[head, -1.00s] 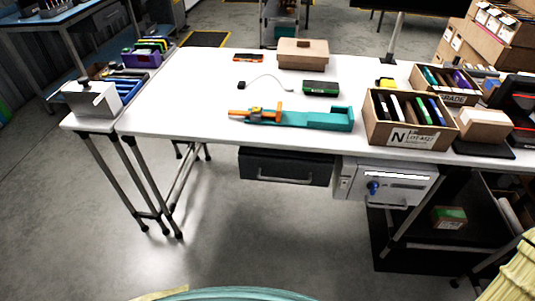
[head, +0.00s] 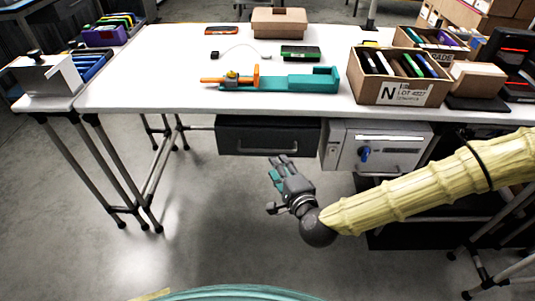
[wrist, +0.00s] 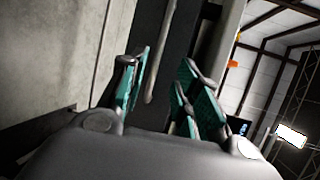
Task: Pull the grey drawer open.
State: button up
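The dark grey drawer (head: 235,134) hangs under the front of the white table and looks shut. Its pale bar handle (head: 268,150) runs along the lower front. My gripper (head: 279,168) is below and in front of the handle, fingers pointing up toward it. In the wrist view, my gripper (wrist: 163,92) is open, with teal pads apart. The bar handle (wrist: 160,55) shows between and beyond the fingers, against the dark drawer front (wrist: 182,35). Nothing is held. Whether the fingers touch the handle cannot be told; they look short of it.
A light grey unit with a blue knob (head: 364,154) hangs right of the drawer. The white table (head: 170,85) carries a teal fixture (head: 310,80) and a carton marked N (head: 400,93). Table legs (head: 108,165) stand at the left. The floor below the drawer is clear.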

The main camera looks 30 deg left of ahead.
aim_at(267, 150)
jog(key=x, duration=1)
jog(key=shift+f, duration=0.15)
grip_shut()
